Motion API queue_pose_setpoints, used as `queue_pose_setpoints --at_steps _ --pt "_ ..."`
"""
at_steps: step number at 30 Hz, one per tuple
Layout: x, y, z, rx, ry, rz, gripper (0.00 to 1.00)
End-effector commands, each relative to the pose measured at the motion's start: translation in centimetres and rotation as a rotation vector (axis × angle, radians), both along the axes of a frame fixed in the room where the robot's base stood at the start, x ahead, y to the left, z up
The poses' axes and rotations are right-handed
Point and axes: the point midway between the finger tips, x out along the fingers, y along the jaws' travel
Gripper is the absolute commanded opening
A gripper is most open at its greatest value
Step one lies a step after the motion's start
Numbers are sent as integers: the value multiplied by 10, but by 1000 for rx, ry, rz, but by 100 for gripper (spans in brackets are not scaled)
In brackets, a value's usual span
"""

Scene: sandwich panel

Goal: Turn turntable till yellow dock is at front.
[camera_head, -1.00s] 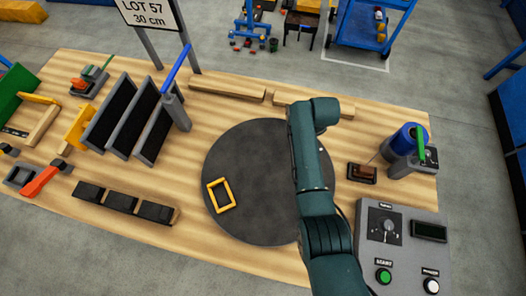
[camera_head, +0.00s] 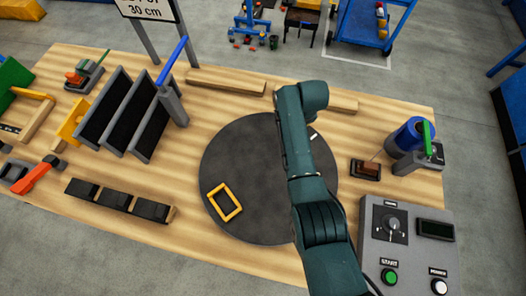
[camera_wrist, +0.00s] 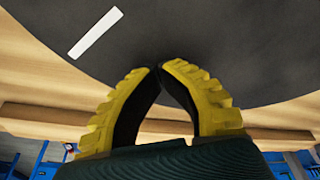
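The turntable (camera_head: 255,150) is a large dark grey disc set on the wooden bench. The yellow dock (camera_head: 237,214), a small square frame, sits on its lower-left part, near the rim. A short white mark (camera_head: 313,136) lies near the far-right rim; a white strip also shows on the dark disc in the wrist view (camera_wrist: 96,32). My gripper (camera_wrist: 160,70) has yellow ribbed fingers with black pads. Its tips meet with nothing visible between them, over or at the disc's edge area; contact with the disc cannot be told. In the head view my arm hides the gripper.
A control panel (camera_head: 405,262) with a knob and buttons stands at right front. A blue cylinder (camera_head: 408,135) and a small brown block (camera_head: 366,170) stand right of the disc. Dark slanted panels (camera_head: 128,118) and black blocks (camera_head: 117,200) are at left. Wooden strips (camera_head: 225,82) lie behind.

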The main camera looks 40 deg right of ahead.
Motion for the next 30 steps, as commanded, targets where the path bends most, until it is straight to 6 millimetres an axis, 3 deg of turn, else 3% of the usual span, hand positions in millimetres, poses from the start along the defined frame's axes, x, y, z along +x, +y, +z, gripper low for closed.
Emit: queue_pose_setpoints --at_steps 3,19,30 --pt "8 6 -7 7 4 3 0" --pt "18 11 -6 6 5 1 0" --pt "39 23 -7 7 4 2 0"
